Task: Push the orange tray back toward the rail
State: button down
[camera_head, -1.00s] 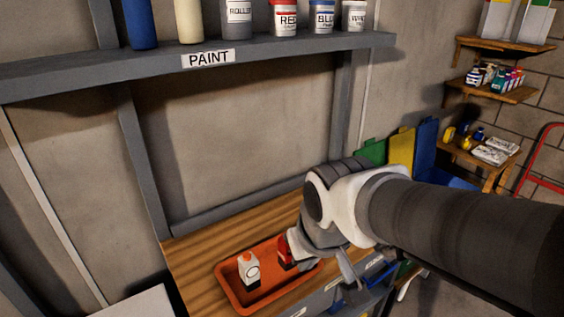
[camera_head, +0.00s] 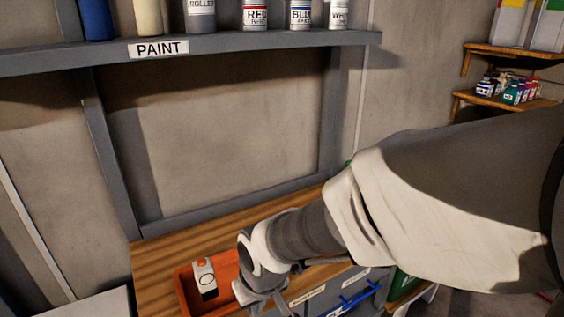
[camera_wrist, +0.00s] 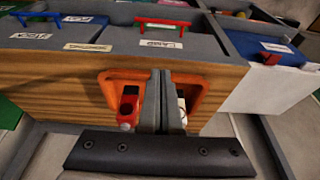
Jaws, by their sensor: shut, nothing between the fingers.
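The orange tray (camera_head: 183,296) lies on the wooden bench top at the lower middle of the head view. A white bottle (camera_head: 206,282) with an orange cap stands inside it. My arm hides the tray's right part. My gripper (camera_wrist: 160,95) is shut and empty, its fingers in front of the tray (camera_wrist: 192,80) in the wrist view. There a red bottle (camera_wrist: 128,106) shows left of the fingers, and the white bottle is partly hidden to their right. I cannot tell whether the fingers touch the tray. A grey rail (camera_head: 240,206) runs along the bench's back edge.
A grey paint shelf (camera_head: 250,42) with several cans hangs above the bench. Drawers with a blue handle (camera_head: 362,290) are at the bench's front. In the wrist view, a red handle (camera_wrist: 163,25) is beyond the tray. Bare bench lies between tray and rail.

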jog(key=x, duration=0.3)
jog(key=w+b+x, duration=0.1)
jog(key=x, duration=0.3)
jog(key=a+b+x, duration=0.1)
jog(key=x, duration=0.2)
jog(key=shift+w+a+f, duration=0.1)
jog(key=shift+w+a, duration=0.05)
jog(key=shift+w, duration=0.2)
jog(key=shift+w+a, duration=0.45)
jog(key=shift+w, duration=0.3)
